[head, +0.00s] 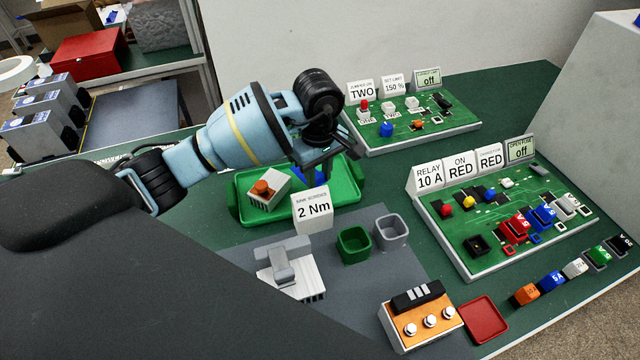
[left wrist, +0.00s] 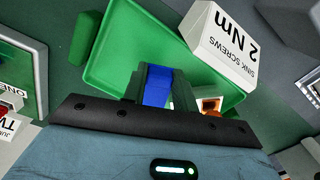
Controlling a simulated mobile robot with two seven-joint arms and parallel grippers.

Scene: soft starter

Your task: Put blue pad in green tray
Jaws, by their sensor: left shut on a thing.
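The blue pad (left wrist: 157,88) sits between the fingers of my left gripper (head: 318,160), which is shut on it. In the head view only a bit of the blue pad (head: 308,174) shows below the dark fingers. The green tray (head: 345,193) lies on the table under the gripper, and the left wrist view shows its floor (left wrist: 125,55) beneath and beyond the pad. The pad is over the tray; I cannot tell whether it touches the floor. My right gripper is not in view.
A white block with an orange top (head: 268,188) lies in the tray's left part. The "2 Nm" sign (head: 313,209) stands at its front edge. Green (head: 354,244) and grey (head: 391,231) cups stand in front. Circuit boards (head: 410,124) (head: 510,215) lie to the right.

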